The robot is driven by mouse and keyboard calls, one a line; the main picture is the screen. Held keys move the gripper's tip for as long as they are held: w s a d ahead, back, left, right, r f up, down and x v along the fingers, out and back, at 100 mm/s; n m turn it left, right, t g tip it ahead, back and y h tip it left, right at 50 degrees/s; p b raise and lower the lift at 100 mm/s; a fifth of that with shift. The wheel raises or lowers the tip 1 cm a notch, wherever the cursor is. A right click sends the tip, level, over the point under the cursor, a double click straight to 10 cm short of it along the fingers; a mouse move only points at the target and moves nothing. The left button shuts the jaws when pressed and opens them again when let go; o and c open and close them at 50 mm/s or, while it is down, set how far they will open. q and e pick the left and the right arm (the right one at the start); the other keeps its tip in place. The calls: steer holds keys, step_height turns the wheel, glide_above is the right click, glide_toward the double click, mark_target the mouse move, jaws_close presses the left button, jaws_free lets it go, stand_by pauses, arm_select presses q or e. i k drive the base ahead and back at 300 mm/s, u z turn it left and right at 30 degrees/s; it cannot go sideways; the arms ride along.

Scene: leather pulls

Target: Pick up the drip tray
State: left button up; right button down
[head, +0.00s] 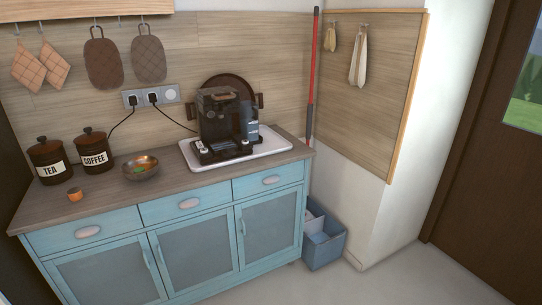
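A black coffee machine (215,115) stands on a white tray (270,146) at the right part of the wooden counter. A low black drip tray (222,152) shows at the machine's front base, just above the white tray. It is small and dark here, and I cannot tell its exact edges from the machine's base. Neither of my grippers is in view.
The wooden counter (110,195) tops blue cabinets (195,245). Cables run to a wall socket (152,97). The floor at front right is clear.

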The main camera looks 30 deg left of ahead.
mark_target(227, 147)
steer(key=z, duration=0.35)
steer(key=i, duration=2.3)
steer(key=u, duration=1.4)
steer(key=i, duration=0.95)
steer(key=u, duration=0.85)
